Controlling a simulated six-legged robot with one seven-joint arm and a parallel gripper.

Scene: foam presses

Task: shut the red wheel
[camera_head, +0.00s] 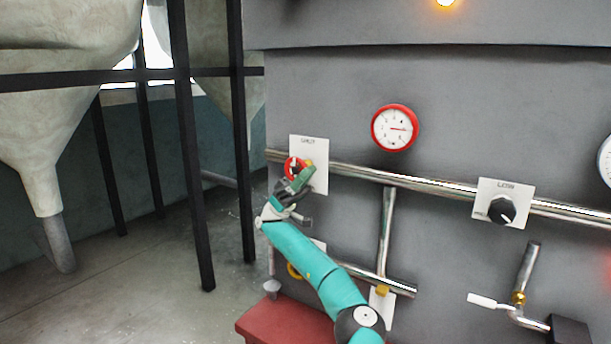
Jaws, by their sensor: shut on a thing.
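The red wheel (290,167) is a small handwheel on a white plate (321,178) with a label that seems to read "SHUT". It is mounted at the left end of the grey panel. My gripper (297,176) is at the wheel and shut on it, covering its lower right part. My teal arm reaches up to it from the bottom of the view. The fingertips and much of the wheel are hidden, so how far the wheel is turned cannot be told.
A red-rimmed gauge (395,128) is right of the wheel. A steel pipe (440,190) crosses the panel. A black knob (501,210), a yellow wheel (293,270) partly behind my arm, and a white-handled valve (482,300) are nearby. Black posts (192,180) stand left; open floor lies between.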

